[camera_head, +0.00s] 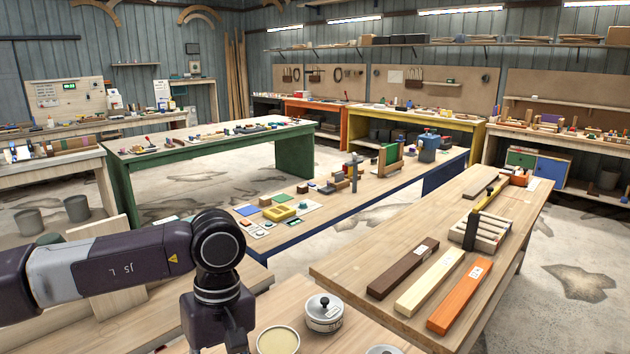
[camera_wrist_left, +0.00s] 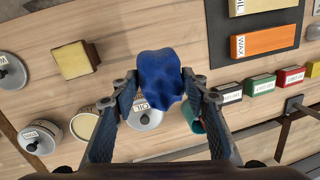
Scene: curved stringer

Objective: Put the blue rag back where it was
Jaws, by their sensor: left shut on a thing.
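The blue rag (camera_wrist_left: 160,78) is a crumpled dark blue cloth between the fingertips of my left gripper (camera_wrist_left: 158,88) in the left wrist view. The gripper is shut on it. Beneath it in that view is a lidded tin marked OIL (camera_wrist_left: 146,117), partly covered by the rag. I cannot tell how high the rag is above the bench. In the head view my left arm reaches in from the left with the wrist pointing down; its fingertips and the rag are out of frame. My right gripper is in neither view.
On the wooden bench are a yellowish block (camera_wrist_left: 75,60), an open tin (camera_head: 278,341), a knobbed tin (camera_head: 323,311) and a teal cup-like thing (camera_wrist_left: 193,115). An orange WAX board (camera_wrist_left: 265,42) lies beside small labelled blocks (camera_wrist_left: 260,85). Bare wood shows around the yellowish block.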

